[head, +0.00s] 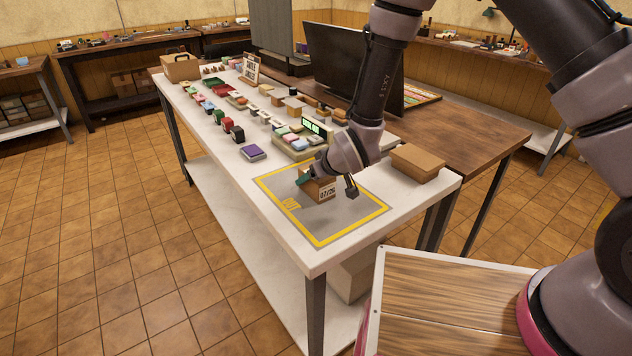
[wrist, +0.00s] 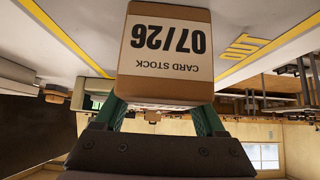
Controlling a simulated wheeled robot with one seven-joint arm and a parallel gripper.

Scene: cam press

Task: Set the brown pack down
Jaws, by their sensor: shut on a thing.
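The brown pack (head: 322,191) has a white label reading "07/26". It also shows in the wrist view (wrist: 166,52), where the label adds "CARD STOCK" and appears upside down. My gripper (head: 312,180) is shut on the pack; its green fingers (wrist: 160,118) grip it from both sides in the wrist view. The pack is within the yellow-outlined grey area marked "OUT" (head: 348,222) on the white table. I cannot tell whether its underside touches the surface. My wrist hides part of the pack's top in the head view.
A closed cardboard box (head: 418,162) stands on the white table (head: 228,180) right of the outlined area. A purple-topped pad (head: 253,152) and several small stamps and boxes lie beyond it. A dark panel (head: 345,68) stands behind. The outlined area is otherwise clear.

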